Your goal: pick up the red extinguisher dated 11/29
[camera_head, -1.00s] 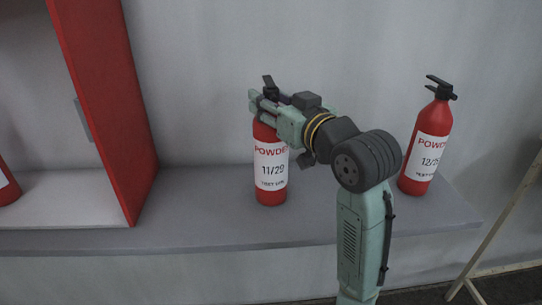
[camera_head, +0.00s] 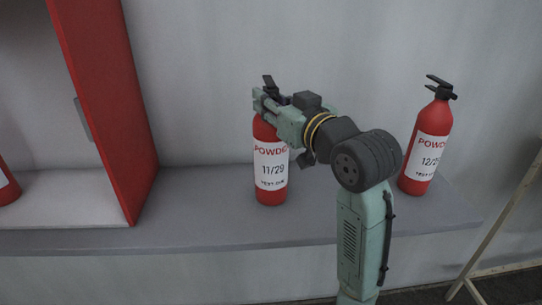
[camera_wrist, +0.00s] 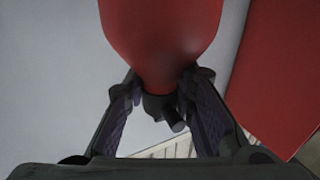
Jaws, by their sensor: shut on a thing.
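The red extinguisher labelled 11/29 (camera_head: 270,180) stands upright on the grey shelf, in the middle of the head view. My gripper (camera_head: 268,103) is at its top and shut on its neck, just under the black handle. In the wrist view the red body (camera_wrist: 162,35) fills the top middle, and its narrow neck lies between the two dark fingers of my gripper (camera_wrist: 160,100). A second red extinguisher, labelled 12/25 or similar (camera_head: 428,150), stands on the shelf to the right, its last digit hard to read.
A red cabinet door (camera_head: 105,100) stands open on the left; it also shows in the wrist view (camera_wrist: 280,75). Part of another red extinguisher (camera_head: 6,186) is at the left edge. The grey shelf (camera_head: 220,232) has bare space around the 11/29 extinguisher. A pale stand leg (camera_head: 500,228) is at the right.

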